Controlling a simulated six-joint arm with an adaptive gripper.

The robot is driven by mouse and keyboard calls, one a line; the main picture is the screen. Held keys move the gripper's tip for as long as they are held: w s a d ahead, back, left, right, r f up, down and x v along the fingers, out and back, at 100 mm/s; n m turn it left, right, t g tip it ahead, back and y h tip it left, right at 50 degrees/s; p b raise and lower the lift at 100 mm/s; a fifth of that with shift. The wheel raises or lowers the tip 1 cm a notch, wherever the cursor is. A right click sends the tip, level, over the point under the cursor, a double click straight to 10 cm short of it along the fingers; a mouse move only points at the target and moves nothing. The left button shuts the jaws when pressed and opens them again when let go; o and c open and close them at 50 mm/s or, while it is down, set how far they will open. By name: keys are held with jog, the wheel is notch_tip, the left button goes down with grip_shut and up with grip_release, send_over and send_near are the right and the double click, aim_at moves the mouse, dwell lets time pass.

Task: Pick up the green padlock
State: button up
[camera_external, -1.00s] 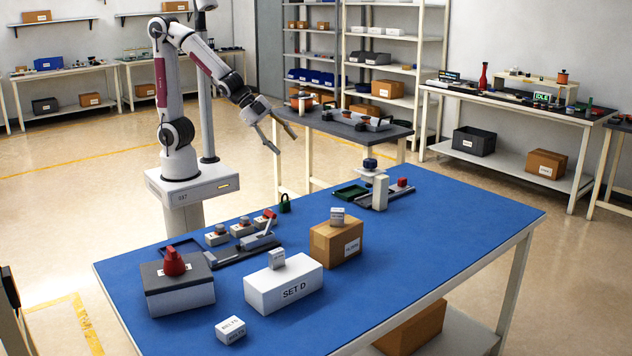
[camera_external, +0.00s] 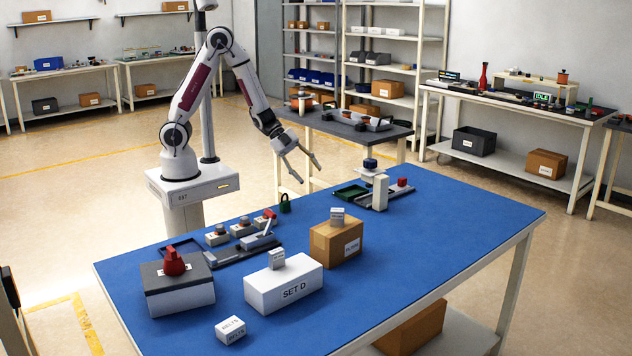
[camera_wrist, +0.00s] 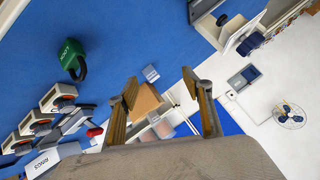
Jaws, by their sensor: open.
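The green padlock (camera_external: 285,206) stands near the far left edge of the blue table (camera_external: 430,250), with its dark shackle up in the external view. In the wrist view the padlock (camera_wrist: 69,52) lies at the upper left, its green body lettered and its dark shackle clearly visible. My gripper (camera_external: 309,173) is open and empty. It is above the padlock's level and to its right in the external view. In the wrist view my gripper's fingers (camera_wrist: 160,84) are spread apart, with the padlock outside them to the left.
Several switch-like units (camera_external: 240,229) stand left of the padlock. A cardboard box (camera_external: 323,247), a white SET D box (camera_external: 284,288) and a grey-lidded box (camera_external: 180,295) stand nearer. Bare blue surface lies around the padlock's right side.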

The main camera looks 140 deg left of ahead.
aim_at(282, 198)
jog(key=s+f, duration=0.1)
jog(key=f, duration=0.1)
jog(key=s+f+t+h, duration=0.2)
jog(key=s+f, duration=0.1)
jog(key=shift+d+f, duration=0.25)
jog(key=shift+f, duration=0.1)
jog(key=s+d+f+n+t+h, duration=0.1)
jog(key=s+d+f+n+t, duration=0.2)
jog(key=s+d+t, duration=0.3)
jog(key=shift+s+d+f+n, duration=0.4)
jog(key=shift+s+d+f, duration=0.3)
jog(key=shift+s, duration=0.4)
jog(key=shift+w+d, duration=0.1)
jog(key=shift+w, duration=1.2)
jog(key=shift+w, duration=0.15)
jog(key=shift+w+d, duration=0.2)
jog(key=shift+w, duration=2.25)
